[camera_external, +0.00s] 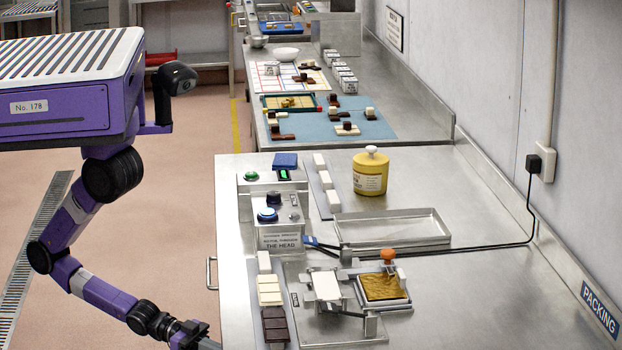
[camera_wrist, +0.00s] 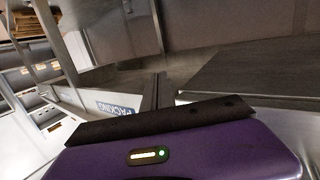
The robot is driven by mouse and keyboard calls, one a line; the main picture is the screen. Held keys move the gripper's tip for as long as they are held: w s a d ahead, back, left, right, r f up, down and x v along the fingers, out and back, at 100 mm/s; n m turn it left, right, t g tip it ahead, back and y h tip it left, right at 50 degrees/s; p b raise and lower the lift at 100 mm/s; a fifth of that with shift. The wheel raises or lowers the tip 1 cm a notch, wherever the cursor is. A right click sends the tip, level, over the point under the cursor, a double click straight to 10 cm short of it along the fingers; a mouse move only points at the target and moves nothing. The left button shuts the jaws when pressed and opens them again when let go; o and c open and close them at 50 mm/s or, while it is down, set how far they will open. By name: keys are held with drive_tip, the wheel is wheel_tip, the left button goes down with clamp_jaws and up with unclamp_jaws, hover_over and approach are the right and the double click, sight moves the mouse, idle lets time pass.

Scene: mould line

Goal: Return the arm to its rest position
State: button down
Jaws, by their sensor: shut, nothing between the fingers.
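My purple arm hangs down at the left of the external view, bent at the elbow, beside the front of the steel bench (camera_external: 450,305). My gripper (camera_external: 208,343) is at the bottom edge of that view, left of the bench's near corner and partly cut off. In the wrist view my gripper (camera_wrist: 158,88) shows two dark fingers side by side, shut with nothing between them. It touches nothing that I can make out.
On the bench are a control box (camera_external: 277,237), a steel tray (camera_external: 393,230), a yellow jar (camera_external: 370,175), a press with a brown mould (camera_external: 383,287) and chocolate bars (camera_external: 275,324). A bench handle (camera_external: 210,273) sticks out. The floor at left is clear.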

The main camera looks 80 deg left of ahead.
drive_tip(key=s+a+r+n+y+p, duration=0.3)
drive_tip(key=a+y, duration=0.1)
drive_tip(key=a, duration=0.4)
drive_tip(key=s+a+r+n+y+p, duration=0.2)
drive_tip(key=s+a+r+y+p, duration=0.1)
drive_tip(key=a, duration=0.4)
wheel_tip(320, 180, up, 14)
drive_tip(key=s+a+n+y+p, duration=0.1)
drive_tip(key=s+a+y+p, duration=0.1)
drive_tip(key=p, duration=0.4)
drive_tip(key=shift+s+a+f+t+p, duration=0.15)
drive_tip(key=shift+f+t+p, duration=0.15)
drive_tip(key=shift+t, duration=0.1)
drive_tip(key=c, duration=2.2)
unclamp_jaws()
